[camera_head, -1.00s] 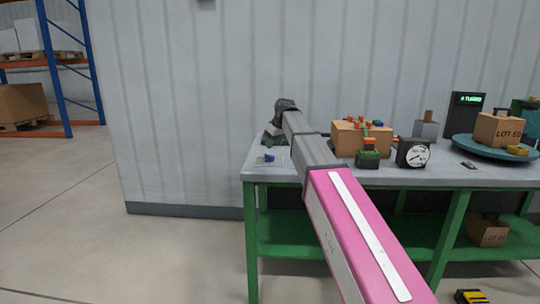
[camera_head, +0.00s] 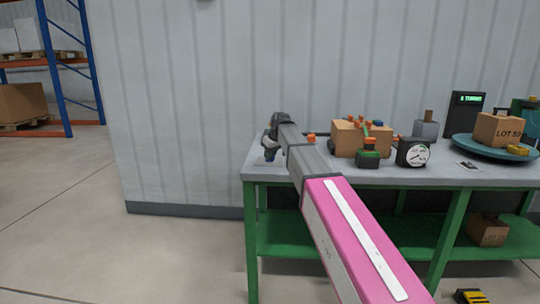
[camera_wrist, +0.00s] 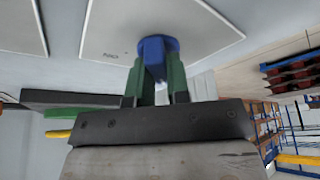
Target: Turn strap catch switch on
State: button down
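The switch is a blue knob (camera_wrist: 153,48) with a round base and a narrow grip. It is on a pale plate (camera_wrist: 108,32) with small print in the wrist view. My gripper (camera_wrist: 157,68) has two green fingers, one on each side of the knob's grip. The gap between them is narrow, but I cannot tell whether they press on the knob.
The wall is behind; floor left of the bench is clear.

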jog(key=shift+m, duration=0.4)
jog(key=m+t+h, duration=0.1)
jog(key=m, duration=0.2)
jog(key=shift+a+m+h, duration=0.1)
jog(key=shift+m+h, duration=0.2)
jog(key=shift+m, duration=0.1)
jog(key=m+h, duration=0.1)
jog(key=m, duration=0.3)
jog(key=shift+a+m+h, duration=0.1)
jog(key=shift+m+h, duration=0.2)
jog(key=shift+h, duration=0.1)
jog(key=m+h, duration=0.1)
jog(key=m, duration=0.3)
jog(key=shift+h, duration=0.4)
jog(key=m+g+h, duration=0.1)
jog(key=m, duration=0.3)
jog(key=shift+a+m, duration=0.1)
jog(key=shift+m, duration=0.2)
jog(key=c, duration=1.1)
grip_release()
